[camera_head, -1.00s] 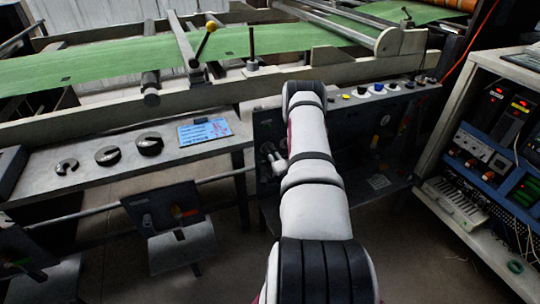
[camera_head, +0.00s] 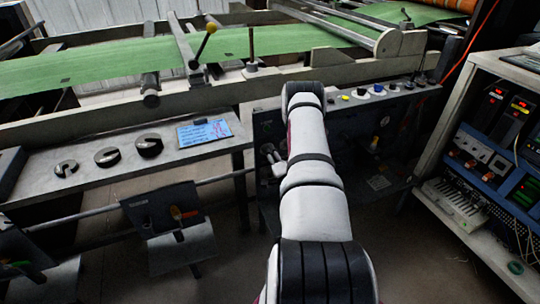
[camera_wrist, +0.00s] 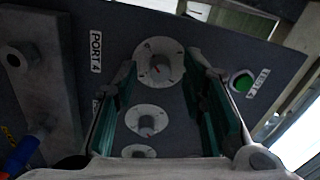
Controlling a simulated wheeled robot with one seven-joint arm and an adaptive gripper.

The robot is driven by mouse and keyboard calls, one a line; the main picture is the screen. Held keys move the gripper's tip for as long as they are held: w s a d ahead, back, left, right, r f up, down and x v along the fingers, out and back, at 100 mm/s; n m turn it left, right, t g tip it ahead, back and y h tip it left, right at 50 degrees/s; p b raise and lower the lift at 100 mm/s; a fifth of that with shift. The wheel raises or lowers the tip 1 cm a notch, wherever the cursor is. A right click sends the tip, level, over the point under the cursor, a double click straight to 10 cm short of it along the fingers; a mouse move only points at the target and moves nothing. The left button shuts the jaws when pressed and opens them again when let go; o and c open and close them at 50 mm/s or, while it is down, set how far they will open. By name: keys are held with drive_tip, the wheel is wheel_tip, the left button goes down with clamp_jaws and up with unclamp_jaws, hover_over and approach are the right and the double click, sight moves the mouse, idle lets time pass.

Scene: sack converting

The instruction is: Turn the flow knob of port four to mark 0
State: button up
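In the wrist view, a dark panel carries a white label reading PORT 4 (camera_wrist: 95,50). To the right of the label is a large round white dial with a knob (camera_wrist: 160,68) and a red mark on it. Two smaller dials follow, a middle one (camera_wrist: 146,121) and a lower one (camera_wrist: 138,152), partly cut off by my gripper's body. Which of them is the flow knob, and their markings, I cannot read. My gripper (camera_wrist: 160,64) is open, its green-lined fingers on either side of the large dial, apparently not closed on the knob. In the head view my arm hides the gripper.
A green button (camera_wrist: 241,82) sits right of the right finger. A grey block with a round fitting (camera_wrist: 20,60) and a blue-and-red part (camera_wrist: 22,155) are at left. In the head view, the dark panel (camera_head: 380,160) is before my arm, with an equipment rack (camera_head: 490,150) to the right.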

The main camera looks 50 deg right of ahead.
drive_tip(key=v, duration=1.1)
drive_tip(key=shift+s+a, duration=0.25)
